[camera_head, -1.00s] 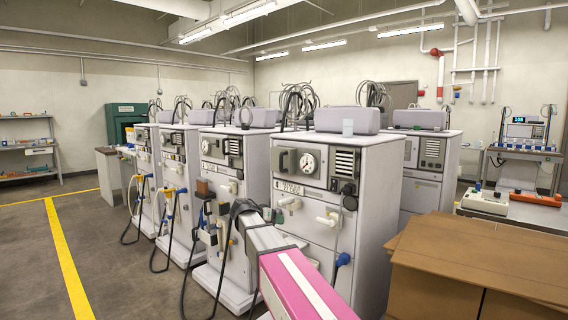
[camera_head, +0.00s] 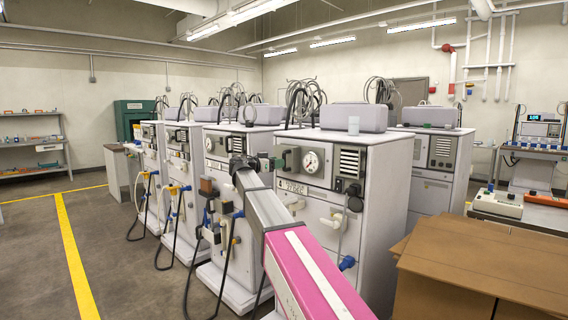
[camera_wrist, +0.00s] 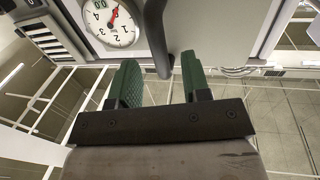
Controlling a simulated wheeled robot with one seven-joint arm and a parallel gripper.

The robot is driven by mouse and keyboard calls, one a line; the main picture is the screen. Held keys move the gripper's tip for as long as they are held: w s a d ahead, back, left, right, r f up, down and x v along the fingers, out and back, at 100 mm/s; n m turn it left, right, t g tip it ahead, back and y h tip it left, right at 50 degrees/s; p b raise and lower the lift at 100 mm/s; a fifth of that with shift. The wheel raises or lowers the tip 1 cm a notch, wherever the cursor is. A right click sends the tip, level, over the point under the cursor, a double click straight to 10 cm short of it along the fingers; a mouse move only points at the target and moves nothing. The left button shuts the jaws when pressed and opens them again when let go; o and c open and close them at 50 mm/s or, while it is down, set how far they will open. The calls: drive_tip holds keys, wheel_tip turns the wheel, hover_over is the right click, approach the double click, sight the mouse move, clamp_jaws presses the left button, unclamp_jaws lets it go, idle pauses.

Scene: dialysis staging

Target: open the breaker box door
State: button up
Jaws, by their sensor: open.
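The nearest white machine (camera_head: 345,195) has an upper front panel with a dark handle (camera_head: 291,153) at its left, beside a round gauge (camera_head: 312,161). I cannot tell for sure whether this panel is the breaker box door. My gripper (camera_head: 268,163) is at the left side of that handle, partly hidden by my wrist. In the wrist view, my gripper (camera_wrist: 160,76) has two green-padded fingers spread apart. The dark handle bar (camera_wrist: 156,38) runs down toward the gap between the fingertips; contact is not clear. The gauge (camera_wrist: 112,22) looks upside down there.
More white machines (camera_head: 222,150) with hoses stand in a row to the left. A cardboard box (camera_head: 480,265) is close at the right front. A green cabinet (camera_head: 130,115) stands at the back wall. The floor at left, with a yellow line (camera_head: 75,255), is clear.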

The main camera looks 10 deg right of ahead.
drive_tip(key=shift+x, duration=2.05)
clamp_jaws()
drive_tip(key=shift+a, duration=0.2)
